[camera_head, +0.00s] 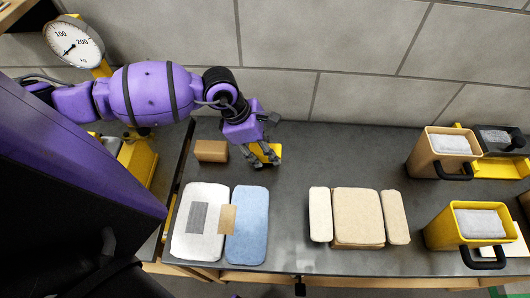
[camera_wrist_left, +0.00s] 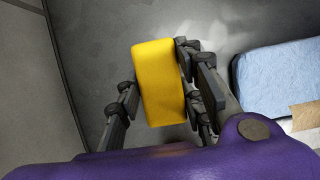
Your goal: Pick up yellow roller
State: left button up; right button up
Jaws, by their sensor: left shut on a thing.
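The yellow roller (camera_head: 272,149) looks like a rounded yellow block in both views. In the head view it is at the back left of the grey table, partly hidden by my left gripper (camera_head: 268,157). In the left wrist view the yellow roller (camera_wrist_left: 158,82) lies between the two fingers of my left gripper (camera_wrist_left: 160,100), which is shut on it. I cannot tell whether the roller touches the table or is held just above it. My right gripper is not in view.
A tan block (camera_head: 211,151) lies left of the gripper. White (camera_head: 190,245) and blue (camera_head: 248,225) pads lie in front, beige pads (camera_head: 357,215) in the middle. Tan (camera_head: 425,160) and yellow (camera_head: 445,238) hoppers stand at the right. A scale (camera_head: 75,45) stands at the left behind my arm.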

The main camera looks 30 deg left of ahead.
pick_arm(q)
jog(key=shift+w+r, duration=0.1)
jog(key=shift+r, duration=0.35)
jog(key=r, duration=0.1)
jog(key=s+r, duration=0.1)
jog(key=r, duration=0.1)
jog(key=shift+a+r, duration=0.15)
jog(key=shift+r, duration=0.15)
jog(key=s+a+r+p, duration=0.1)
jog(key=s+r+p, duration=0.1)
jog(key=s+r, duration=0.7)
jog(key=shift+s+a+p, duration=0.3)
jog(key=shift+s+a, duration=0.1)
jog(key=shift+s, duration=1.6)
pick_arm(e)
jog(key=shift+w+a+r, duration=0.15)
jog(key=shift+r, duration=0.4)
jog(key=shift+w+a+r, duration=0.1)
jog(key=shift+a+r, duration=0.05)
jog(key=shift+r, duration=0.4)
